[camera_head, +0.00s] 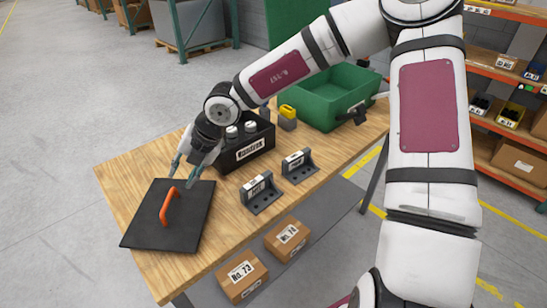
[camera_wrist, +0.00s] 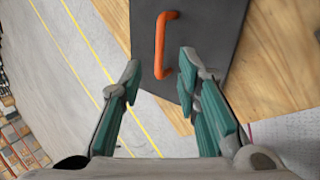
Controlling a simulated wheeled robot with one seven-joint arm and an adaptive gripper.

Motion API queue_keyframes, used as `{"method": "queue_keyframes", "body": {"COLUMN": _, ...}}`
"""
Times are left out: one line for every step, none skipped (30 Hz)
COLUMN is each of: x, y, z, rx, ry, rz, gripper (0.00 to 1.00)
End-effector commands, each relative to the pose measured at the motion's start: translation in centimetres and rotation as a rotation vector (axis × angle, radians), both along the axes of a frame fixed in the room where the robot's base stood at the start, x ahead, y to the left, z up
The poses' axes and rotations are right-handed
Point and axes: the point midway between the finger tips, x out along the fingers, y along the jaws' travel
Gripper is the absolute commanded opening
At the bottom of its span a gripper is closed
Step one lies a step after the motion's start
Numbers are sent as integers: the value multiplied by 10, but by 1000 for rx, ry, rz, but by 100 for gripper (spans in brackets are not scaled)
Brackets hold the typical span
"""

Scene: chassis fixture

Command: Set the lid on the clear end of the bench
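The lid (camera_head: 187,230) is a flat dark grey plate with an orange bar handle (camera_head: 168,206). It lies at the left end of the wooden bench (camera_head: 122,173). The lid also shows in the wrist view (camera_wrist: 210,30), with its orange handle (camera_wrist: 161,42) upright in the picture. My gripper (camera_head: 182,175) is over the lid's far edge, close to the handle. In the wrist view my gripper (camera_wrist: 158,72) has its two fingers spread apart, with nothing between the pads. The handle's near end shows just beyond the gap between the fingertips.
A black bin (camera_head: 247,150) with white-topped bottles stands behind the lid. Two grey brackets (camera_head: 262,192) (camera_head: 299,166) stand on the bench. A green crate (camera_head: 335,97) and a yellow-topped block (camera_head: 287,117) are farther back. Cardboard boxes (camera_head: 242,274) sit below the bench.

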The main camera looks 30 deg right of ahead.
Motion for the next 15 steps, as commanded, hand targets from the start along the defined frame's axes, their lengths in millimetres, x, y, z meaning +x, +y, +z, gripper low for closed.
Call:
{"method": "queue_keyframes", "body": {"x": 2, "y": -1, "z": 2, "rx": -35, "ry": -46, "rz": 40, "gripper": 30}}
{"method": "queue_keyframes", "body": {"x": 4, "y": -1, "z": 3, "rx": -62, "ry": -85, "rz": 75, "gripper": 30}}
{"method": "queue_keyframes", "body": {"x": 6, "y": -2, "z": 6, "rx": -107, "ry": -150, "rz": 136, "gripper": 30}}
{"method": "queue_keyframes", "body": {"x": 8, "y": -4, "z": 9, "rx": -147, "ry": -203, "rz": 189, "gripper": 30}}
{"method": "queue_keyframes", "body": {"x": 10, "y": -4, "z": 12, "rx": -191, "ry": -262, "rz": 251, "gripper": 30}}
{"method": "queue_keyframes", "body": {"x": 13, "y": -5, "z": 19, "rx": -253, "ry": -346, "rz": 343, "gripper": 30}}
{"method": "queue_keyframes", "body": {"x": 14, "y": -5, "z": 25, "rx": -301, "ry": -409, "rz": 418, "gripper": 30}}
{"method": "queue_keyframes", "body": {"x": 14, "y": -5, "z": 30, "rx": -348, "ry": -470, "rz": 494, "gripper": 30}}
{"method": "queue_keyframes", "body": {"x": 14, "y": -5, "z": 39, "rx": -409, "ry": -548, "rz": 597, "gripper": 30}}
{"method": "queue_keyframes", "body": {"x": 13, "y": -4, "z": 46, "rx": -455, "ry": -603, "rz": 676, "gripper": 30}}
{"method": "queue_keyframes", "body": {"x": 11, "y": -4, "z": 53, "rx": -500, "ry": -656, "rz": 757, "gripper": 30}}
{"method": "queue_keyframes", "body": {"x": 8, "y": -3, "z": 63, "rx": -559, "ry": -723, "rz": 864, "gripper": 30}}
{"method": "queue_keyframes", "body": {"x": 4, "y": -2, "z": 70, "rx": -601, "ry": -769, "rz": 945, "gripper": 30}}
{"method": "queue_keyframes", "body": {"x": 0, "y": -2, "z": 77, "rx": -644, "ry": -814, "rz": 1029, "gripper": 30}}
{"method": "queue_keyframes", "body": {"x": -6, "y": -2, "z": 87, "rx": -700, "ry": -871, "rz": 1140, "gripper": 30}}
